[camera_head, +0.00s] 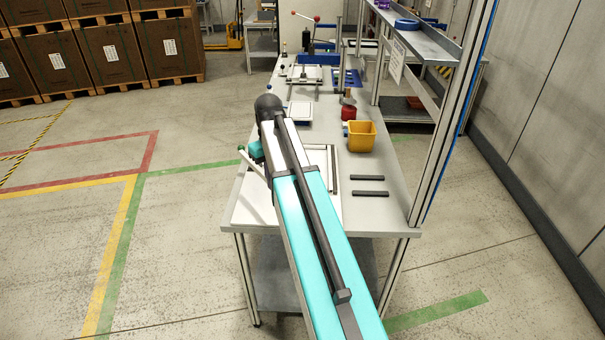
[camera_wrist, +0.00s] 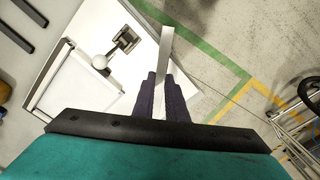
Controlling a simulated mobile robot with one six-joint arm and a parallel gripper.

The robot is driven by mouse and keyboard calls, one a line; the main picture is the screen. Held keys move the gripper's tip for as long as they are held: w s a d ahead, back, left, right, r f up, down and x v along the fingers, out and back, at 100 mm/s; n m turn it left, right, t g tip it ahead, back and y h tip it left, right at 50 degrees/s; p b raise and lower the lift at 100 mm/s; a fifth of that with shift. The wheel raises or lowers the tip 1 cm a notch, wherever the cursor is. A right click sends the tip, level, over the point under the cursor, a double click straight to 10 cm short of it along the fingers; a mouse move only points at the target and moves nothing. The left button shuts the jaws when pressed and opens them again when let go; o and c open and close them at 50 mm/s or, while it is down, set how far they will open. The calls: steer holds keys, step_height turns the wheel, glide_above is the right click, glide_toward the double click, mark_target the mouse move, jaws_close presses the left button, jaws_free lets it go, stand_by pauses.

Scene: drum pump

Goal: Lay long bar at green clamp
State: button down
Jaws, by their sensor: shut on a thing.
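My gripper (camera_wrist: 161,82) is shut on a long, pale grey bar (camera_wrist: 165,48), which sticks out from between the two dark fingers in the wrist view. The bar lies near the table's left edge there; I cannot tell whether it touches anything. In the head view a pale bar (camera_head: 257,172) slants beside my arm, and my arm hides the fingertips. A metal clamp block (camera_wrist: 125,40) with a pale ball knob (camera_wrist: 100,62) stands on a white plate left of the bar. A small dark green knob (camera_head: 241,148) shows at the table's left edge; whether it belongs to this clamp is unclear.
Two dark bars (camera_head: 368,178) (camera_head: 370,193) lie on the table's right side. A yellow bin (camera_head: 361,136) and red container (camera_head: 348,112) stand behind them. A shelf upright (camera_head: 450,125) borders the right edge. A wire cart (camera_wrist: 300,120) stands on the floor.

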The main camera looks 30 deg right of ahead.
steer(key=a+f+n+b, duration=0.2)
steer(key=a+f+b, duration=0.3)
steer(key=a, duration=0.5)
steer(key=a+f+n+b, duration=0.3)
steer(key=a+f+b, duration=0.2)
steer(key=a, duration=0.5)
steer(key=shift+a, duration=0.25)
steer(key=shift+r, duration=0.1)
